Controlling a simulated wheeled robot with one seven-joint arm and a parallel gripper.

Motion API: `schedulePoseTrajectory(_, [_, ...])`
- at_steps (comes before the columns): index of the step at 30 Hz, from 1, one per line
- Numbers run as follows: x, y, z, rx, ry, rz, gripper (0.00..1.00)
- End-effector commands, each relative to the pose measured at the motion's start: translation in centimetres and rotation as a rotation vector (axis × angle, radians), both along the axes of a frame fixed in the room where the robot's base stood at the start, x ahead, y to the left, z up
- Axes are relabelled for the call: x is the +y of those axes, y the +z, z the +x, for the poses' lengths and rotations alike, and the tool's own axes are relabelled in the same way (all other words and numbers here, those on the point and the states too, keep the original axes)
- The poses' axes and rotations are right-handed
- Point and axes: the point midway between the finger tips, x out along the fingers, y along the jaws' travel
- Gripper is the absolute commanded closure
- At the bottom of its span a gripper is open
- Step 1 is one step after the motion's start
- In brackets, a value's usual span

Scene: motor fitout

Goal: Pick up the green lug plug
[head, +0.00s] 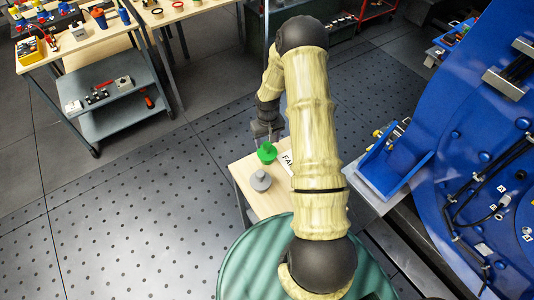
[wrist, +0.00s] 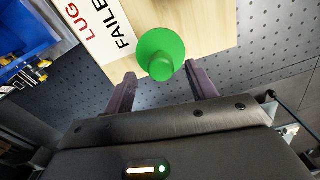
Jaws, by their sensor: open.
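The green lug plug (head: 267,152) stands on a small wooden table (head: 246,178), near its far edge in the head view. It has a round base with a knob on top. In the wrist view the green lug plug (wrist: 161,54) lies just beyond and between the fingertips. My gripper (wrist: 160,80) is open, with one dark finger on each side of the plug's near part. The gripper (head: 268,138) also shows at the plug in the head view, partly beside my arm. I cannot tell whether either finger touches the plug.
A grey plug (head: 260,181) stands close to the green one. A large blue machine (head: 480,130) is at the right. Open floor (head: 110,220) lies left.

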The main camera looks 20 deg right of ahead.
Motion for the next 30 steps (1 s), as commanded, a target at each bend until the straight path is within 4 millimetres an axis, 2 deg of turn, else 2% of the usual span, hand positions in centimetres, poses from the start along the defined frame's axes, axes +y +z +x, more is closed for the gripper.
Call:
schedulePoseTrajectory(6, [0.1, -2.6, 0.1, 0.002, -0.001, 0.000, 0.43])
schedulePoseTrajectory(9, [0.1, -3.3, 0.2, 0.001, 0.000, 0.000, 0.43])
schedulePoseTrajectory(26, [0.1, -3.5, 0.2, 0.000, -0.001, 0.000, 0.43])
schedulePoseTrajectory(30, [0.1, -3.5, 0.2, 0.000, -0.001, 0.000, 0.71])
